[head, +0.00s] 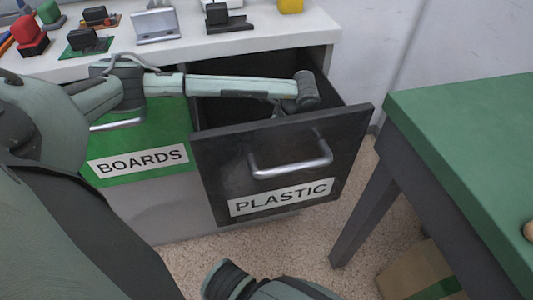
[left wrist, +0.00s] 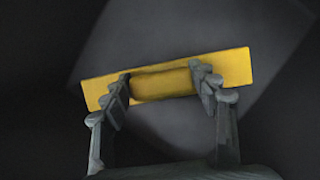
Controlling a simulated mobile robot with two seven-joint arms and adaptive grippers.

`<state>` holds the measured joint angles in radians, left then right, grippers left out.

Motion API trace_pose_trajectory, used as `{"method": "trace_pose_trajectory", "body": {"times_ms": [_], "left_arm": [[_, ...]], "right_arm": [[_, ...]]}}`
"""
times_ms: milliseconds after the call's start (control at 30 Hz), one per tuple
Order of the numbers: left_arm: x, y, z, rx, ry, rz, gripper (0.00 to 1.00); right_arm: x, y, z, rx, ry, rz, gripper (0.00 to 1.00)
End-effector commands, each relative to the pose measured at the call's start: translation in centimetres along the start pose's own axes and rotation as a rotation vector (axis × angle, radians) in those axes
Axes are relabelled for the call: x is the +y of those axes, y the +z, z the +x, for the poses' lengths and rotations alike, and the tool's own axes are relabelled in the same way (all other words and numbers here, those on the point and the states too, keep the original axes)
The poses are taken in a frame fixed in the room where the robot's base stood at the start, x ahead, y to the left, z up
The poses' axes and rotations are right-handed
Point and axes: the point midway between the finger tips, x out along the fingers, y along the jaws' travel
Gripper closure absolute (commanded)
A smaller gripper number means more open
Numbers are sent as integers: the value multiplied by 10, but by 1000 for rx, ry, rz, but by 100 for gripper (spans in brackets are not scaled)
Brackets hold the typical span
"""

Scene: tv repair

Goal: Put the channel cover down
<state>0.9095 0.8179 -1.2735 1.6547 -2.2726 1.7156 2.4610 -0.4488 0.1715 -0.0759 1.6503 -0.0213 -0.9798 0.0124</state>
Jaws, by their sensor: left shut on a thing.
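The channel cover (left wrist: 240,68) is a yellow bar with a raised middle part. In the left wrist view my left gripper (left wrist: 163,82) is shut on that middle part, with the bar's ends sticking out on both sides. In the head view my left arm reaches over the open drawer labelled PLASTIC (head: 283,163) and its gripper points down inside. The drawer front hides the fingers and cover there. Below the cover is a lighter grey rectangular area (left wrist: 165,35); I cannot tell the gap. My right gripper is out of view.
A green BOARDS drawer (head: 137,155) is beside it on the left. A white worktop (head: 165,52) with several parts and stands is above. A green-topped table (head: 470,130) stands on the right, with a cardboard box (head: 407,270) under it.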

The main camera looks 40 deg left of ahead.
Motion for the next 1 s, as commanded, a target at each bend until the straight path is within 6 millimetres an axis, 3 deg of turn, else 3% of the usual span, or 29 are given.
{"method": "trace_pose_trajectory", "body": {"times_ms": [367, 767, 800, 933, 1000], "left_arm": [[0, -16, 37, 0, 0, 1, 72], [-1, -17, 40, 0, -2, 2, 72], [0, -17, 40, 0, -2, 2, 38], [0, -17, 40, 0, -1, 2, 22], [0, -17, 40, 0, -1, 2, 20]], "right_arm": [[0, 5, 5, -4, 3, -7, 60], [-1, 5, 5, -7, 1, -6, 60], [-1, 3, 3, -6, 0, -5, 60], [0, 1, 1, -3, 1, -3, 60], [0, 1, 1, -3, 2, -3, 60]]}}
